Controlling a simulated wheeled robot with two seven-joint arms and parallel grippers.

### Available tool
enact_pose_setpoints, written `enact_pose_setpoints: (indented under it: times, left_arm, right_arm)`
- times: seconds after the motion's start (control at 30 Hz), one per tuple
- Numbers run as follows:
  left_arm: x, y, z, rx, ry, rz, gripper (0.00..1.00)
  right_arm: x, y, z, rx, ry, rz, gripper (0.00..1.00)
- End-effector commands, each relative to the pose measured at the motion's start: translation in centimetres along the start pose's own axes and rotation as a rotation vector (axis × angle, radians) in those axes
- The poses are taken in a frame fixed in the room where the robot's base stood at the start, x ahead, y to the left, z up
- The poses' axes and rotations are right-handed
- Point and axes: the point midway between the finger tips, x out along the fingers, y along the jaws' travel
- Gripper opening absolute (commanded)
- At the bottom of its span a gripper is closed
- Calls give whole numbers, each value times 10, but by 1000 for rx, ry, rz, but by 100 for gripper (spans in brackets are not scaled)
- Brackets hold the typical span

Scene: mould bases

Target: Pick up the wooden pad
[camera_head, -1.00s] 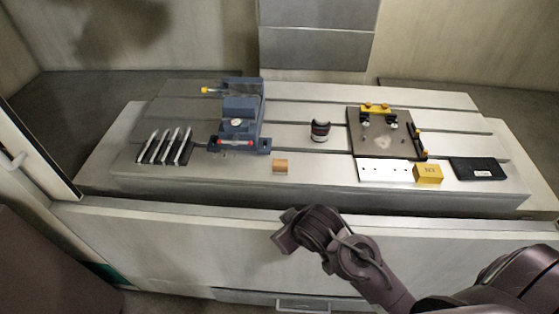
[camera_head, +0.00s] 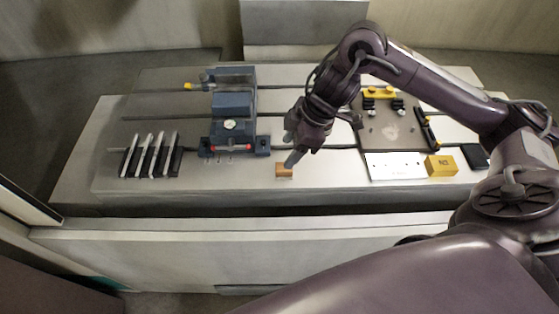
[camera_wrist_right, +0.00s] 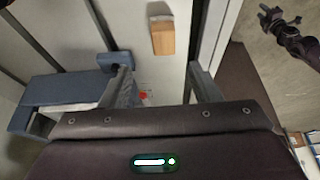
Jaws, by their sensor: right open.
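The wooden pad (camera_head: 284,173) is a small tan block lying on the front part of the grey slotted table. In the right wrist view the pad (camera_wrist_right: 163,37) lies beyond the fingertips, roughly between their lines, with nothing touching it that I can see. My right gripper (camera_head: 291,160) is just above and behind the pad in the head view, fingers pointing down. In the right wrist view my right gripper (camera_wrist_right: 158,70) has its two fingers well apart with nothing between them. A dark arm, likely my left with its gripper (camera_wrist_right: 270,18), shows small at the wrist view's upper right; its jaws are unclear.
To the right are a fixture plate (camera_head: 395,128), a white plate (camera_head: 396,166), a yellow block (camera_head: 440,166) and a dark box (camera_head: 475,156).

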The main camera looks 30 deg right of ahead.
Motion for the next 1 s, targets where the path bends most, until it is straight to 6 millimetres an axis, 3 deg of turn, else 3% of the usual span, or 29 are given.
enact_pose_setpoints:
  times: [0.3, 0.6, 0.83, 1.0]
  left_arm:
    - [1, 4, 29, 0, -42, 6, 36]
    - [-7, 3, 14, 0, -21, 4, 36]
    - [-7, 2, 9, 1, -13, 3, 36]
    - [-6, 2, 10, 1, -15, 3, 36]
  right_arm:
    - [35, -4, 5, 5, -5, -9, 56]
    - [72, -5, 8, 4, -4, -5, 56]
    - [75, -5, 8, 2, -3, -3, 56]
    - [74, -5, 8, 2, -3, -3, 37]
